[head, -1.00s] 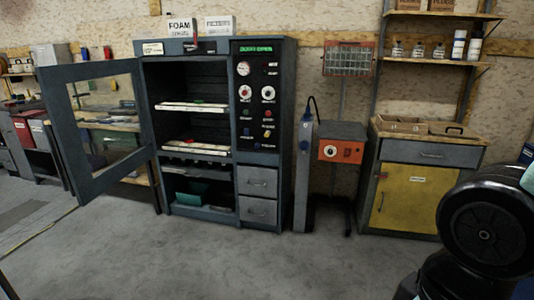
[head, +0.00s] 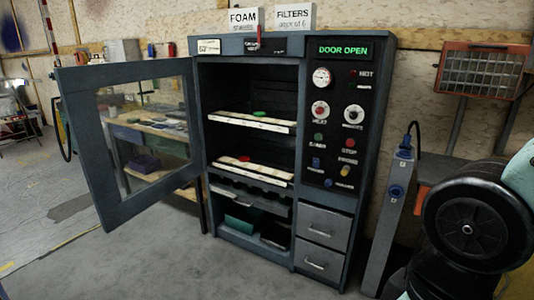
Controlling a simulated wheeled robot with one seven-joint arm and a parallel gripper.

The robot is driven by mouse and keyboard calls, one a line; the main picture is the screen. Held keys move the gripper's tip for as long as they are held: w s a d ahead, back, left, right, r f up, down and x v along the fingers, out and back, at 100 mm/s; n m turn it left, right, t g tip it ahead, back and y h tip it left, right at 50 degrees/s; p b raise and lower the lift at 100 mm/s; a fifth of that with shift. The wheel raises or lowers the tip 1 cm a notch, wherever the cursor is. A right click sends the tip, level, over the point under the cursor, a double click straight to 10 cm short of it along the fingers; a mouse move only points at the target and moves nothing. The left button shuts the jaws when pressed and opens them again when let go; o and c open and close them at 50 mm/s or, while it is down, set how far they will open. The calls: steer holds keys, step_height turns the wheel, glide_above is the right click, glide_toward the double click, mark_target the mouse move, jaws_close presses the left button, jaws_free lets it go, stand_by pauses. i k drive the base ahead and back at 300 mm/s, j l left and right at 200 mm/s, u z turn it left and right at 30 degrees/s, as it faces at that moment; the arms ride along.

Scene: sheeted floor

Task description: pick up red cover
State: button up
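A small, flat red piece (head: 243,158), possibly the red cover, lies on the lower pale shelf board (head: 250,168) inside the open dark blue-grey cabinet (head: 208,80). It is too small to make out its shape clearly. A similar green piece (head: 259,113) lies on the upper pale board (head: 250,122). My gripper is out of view; only a dark round joint of my arm shows at the lower right.
The cabinet's windowed door (head: 82,150) stands swung open to the left. A control panel reading DOOR OPEN (head: 343,50) and two drawers (head: 322,225) are on its right side. A grey post (head: 394,195) stands to the right. The floor (head: 180,260) in front is clear.

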mark_target(245, 159)
steer(key=i+u, duration=0.75)
steer(key=u, duration=0.2)
steer(key=i+j+z, duration=0.2)
steer(key=i+j, duration=0.4)
steer(key=i+j+z, duration=0.1)
steer(key=j+z, duration=0.2)
steer(key=i+j+z, duration=0.1)
steer(key=j+z, duration=0.2)
steer(key=i+j+u, duration=0.3)
steer(key=i, duration=0.7)
steer(key=i+l+u, duration=0.1)
steer(key=i+u, duration=0.25)
steer(key=i, duration=0.6)
